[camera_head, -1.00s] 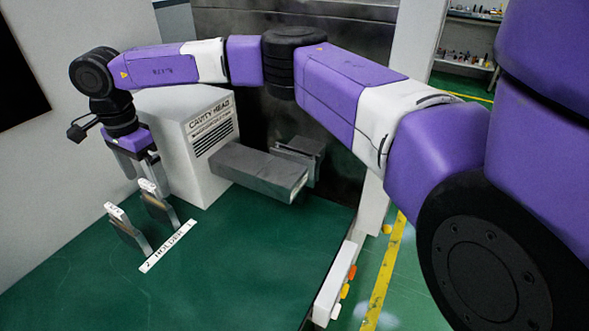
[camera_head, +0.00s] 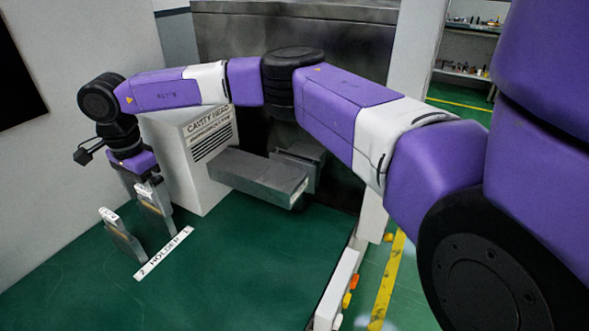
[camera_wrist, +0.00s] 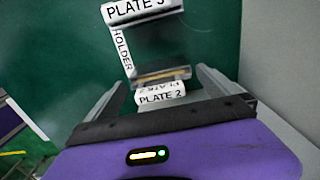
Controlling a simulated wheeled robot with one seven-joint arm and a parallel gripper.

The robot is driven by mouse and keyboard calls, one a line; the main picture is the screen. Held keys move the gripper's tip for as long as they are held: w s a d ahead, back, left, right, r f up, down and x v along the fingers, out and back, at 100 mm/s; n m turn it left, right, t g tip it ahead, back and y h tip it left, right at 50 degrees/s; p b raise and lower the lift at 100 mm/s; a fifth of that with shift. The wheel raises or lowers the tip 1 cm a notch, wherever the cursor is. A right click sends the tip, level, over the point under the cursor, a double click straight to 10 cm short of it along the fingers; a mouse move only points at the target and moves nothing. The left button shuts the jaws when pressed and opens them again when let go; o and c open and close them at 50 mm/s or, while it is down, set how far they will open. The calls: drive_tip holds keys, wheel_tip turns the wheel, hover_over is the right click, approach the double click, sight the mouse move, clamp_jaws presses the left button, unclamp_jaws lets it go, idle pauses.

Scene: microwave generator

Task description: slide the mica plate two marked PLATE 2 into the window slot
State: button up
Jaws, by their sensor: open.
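Two upright grey plates with white labelled tops stand in the holder (camera_head: 165,252) in the head view. The wrist view shows PLATE 2 (camera_wrist: 160,94) between the fingers of my gripper (camera_wrist: 162,80), with a gap on each side. This appears to be the rear plate (camera_head: 156,212) in the head view. My gripper (camera_head: 143,183) is open and points down around its top. PLATE 3 (camera_wrist: 142,10) stands apart, beyond the fingers; it appears to be the front plate (camera_head: 122,238). A grey rectangular duct (camera_head: 255,177) sticks out from the cavity head. I cannot make out the window slot clearly.
The white CAVITY HEAD box (camera_head: 200,165) stands close behind my gripper. A grey block (camera_head: 302,165) sits beside the duct. A grey wall (camera_head: 60,150) is at the left. The green bench top (camera_head: 240,270) is clear right of the holder.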

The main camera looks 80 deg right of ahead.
idle(0.8)
drive_tip(key=c, duration=1.8)
drive_tip(key=shift+c, duration=0.2)
drive_tip(key=shift+r, duration=0.15)
drive_tip(key=shift+r+p, duration=2.1)
drive_tip(key=shift+r, duration=0.8)
